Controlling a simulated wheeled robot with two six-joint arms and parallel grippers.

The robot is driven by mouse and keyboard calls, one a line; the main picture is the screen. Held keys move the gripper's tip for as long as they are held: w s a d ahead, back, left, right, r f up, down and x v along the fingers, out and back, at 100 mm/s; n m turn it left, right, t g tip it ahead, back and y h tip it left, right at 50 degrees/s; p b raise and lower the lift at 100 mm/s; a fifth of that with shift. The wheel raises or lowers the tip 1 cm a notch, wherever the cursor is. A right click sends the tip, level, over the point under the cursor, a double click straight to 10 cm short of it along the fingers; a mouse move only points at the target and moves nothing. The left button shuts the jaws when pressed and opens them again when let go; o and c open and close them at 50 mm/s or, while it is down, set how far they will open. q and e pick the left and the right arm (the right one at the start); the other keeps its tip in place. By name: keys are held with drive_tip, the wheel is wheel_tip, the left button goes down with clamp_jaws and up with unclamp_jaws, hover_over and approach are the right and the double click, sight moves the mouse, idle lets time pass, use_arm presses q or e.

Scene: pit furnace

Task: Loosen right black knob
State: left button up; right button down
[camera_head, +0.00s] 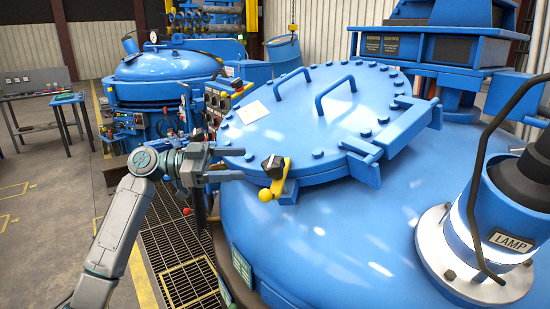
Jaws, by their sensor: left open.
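A black knob (272,163) sits at the front edge of the round blue hatch lid (315,115), beside a yellow lever (274,182) with a ball end. My left gripper (243,164) comes in from the left with its two fingers pointing right at the knob. It is open and empty, with one finger above the other. The fingertips are a little left of the knob and appear apart from it. My right gripper is not in view.
The large blue furnace vessel (330,240) fills the right side. A lamp fitting (505,225) stands at the right. A control panel (222,98) and a second blue furnace (165,70) are behind my left arm. Floor grating (175,250) lies below.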

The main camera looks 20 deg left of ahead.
sight(271, 161)
use_arm(q)
drive_tip(key=p+x, duration=0.4)
drive_tip(key=x, duration=0.4)
drive_tip(key=shift+d+r, duration=0.1)
drive_tip(key=shift+d, duration=0.05)
drive_tip(key=shift+w+d, duration=0.25)
drive_tip(key=shift+d, duration=0.15)
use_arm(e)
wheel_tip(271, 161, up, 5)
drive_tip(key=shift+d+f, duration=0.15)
use_arm(q)
drive_tip(key=c, duration=0.9)
drive_tip(key=shift+c, duration=0.5)
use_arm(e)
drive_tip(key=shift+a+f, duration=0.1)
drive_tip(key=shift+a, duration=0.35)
